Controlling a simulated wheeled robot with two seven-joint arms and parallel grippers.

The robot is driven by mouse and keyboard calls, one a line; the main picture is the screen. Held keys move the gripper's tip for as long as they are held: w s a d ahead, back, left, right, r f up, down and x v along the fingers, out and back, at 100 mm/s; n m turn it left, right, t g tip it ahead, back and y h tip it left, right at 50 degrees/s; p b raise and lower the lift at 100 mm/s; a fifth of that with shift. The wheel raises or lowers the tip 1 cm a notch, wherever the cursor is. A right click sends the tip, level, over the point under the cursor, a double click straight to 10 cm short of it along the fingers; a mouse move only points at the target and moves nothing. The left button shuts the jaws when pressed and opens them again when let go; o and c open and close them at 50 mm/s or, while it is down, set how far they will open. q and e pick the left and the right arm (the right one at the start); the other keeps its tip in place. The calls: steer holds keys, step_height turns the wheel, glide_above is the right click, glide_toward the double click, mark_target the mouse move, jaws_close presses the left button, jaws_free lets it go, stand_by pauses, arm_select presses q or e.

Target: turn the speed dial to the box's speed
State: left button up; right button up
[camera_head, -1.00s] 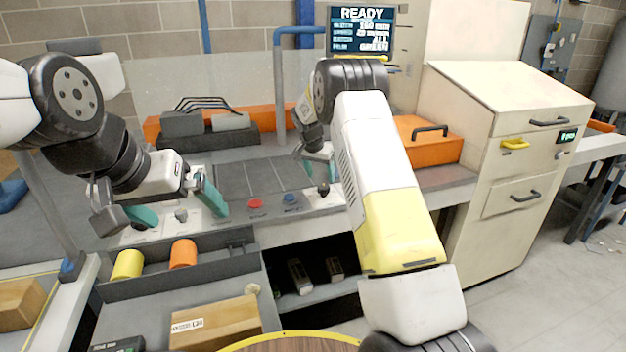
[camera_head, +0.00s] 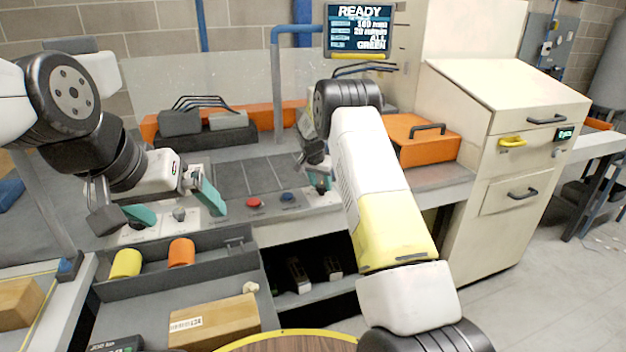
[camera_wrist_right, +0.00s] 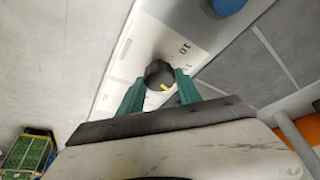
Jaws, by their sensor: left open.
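A round black dial (camera_wrist_right: 160,75) with a yellow mark sits on a pale plate with printed markings in the right wrist view. My right gripper (camera_wrist_right: 159,84) has its two green fingers apart, one on each side of the dial's near edge; I cannot tell whether they touch it. In the head view my right gripper (camera_head: 319,182) is at the panel's right end and mostly hides the dial. My left gripper (camera_head: 176,208) is open and empty above the panel's left end, near a small grey knob (camera_head: 180,215). A labelled cardboard box (camera_head: 225,318) lies on the lower shelf.
A screen (camera_head: 360,28) reads READY with lines of settings. A red button (camera_head: 254,202) and a blue button (camera_head: 287,197) lie between my grippers. Yellow (camera_head: 125,262) and orange (camera_head: 181,252) cylinders lie in a tray below. A cream cabinet (camera_head: 505,150) stands at right.

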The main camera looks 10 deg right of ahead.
steer(key=shift+c, duration=0.9)
steer(key=shift+n, duration=0.4)
steer(key=n+y, duration=0.1)
steer(key=n, duration=0.2)
steer(key=shift+d+n+t+y, duration=0.2)
steer(key=shift+n+t+y, duration=0.1)
steer(key=shift+y, duration=0.1)
steer(key=n+y, duration=0.1)
steer(key=n, duration=0.3)
steer(key=shift+d+n+y, duration=0.1)
steer(key=shift+n+y, duration=0.2)
steer(key=shift+y, duration=0.1)
steer(key=n, duration=0.2)
steer(key=n+y, duration=0.1)
steer(key=n, duration=0.1)
steer(key=shift+d+y, duration=0.1)
steer(key=shift+y, duration=0.2)
steer(key=shift+n+g+y, duration=0.25)
steer(key=shift+n+g, duration=0.25)
steer(key=shift+n, duration=0.75)
steer(key=shift+n+g+y, duration=0.25)
steer(key=shift+n+g, duration=0.25)
steer(key=shift+n, duration=0.75)
jaws_close()
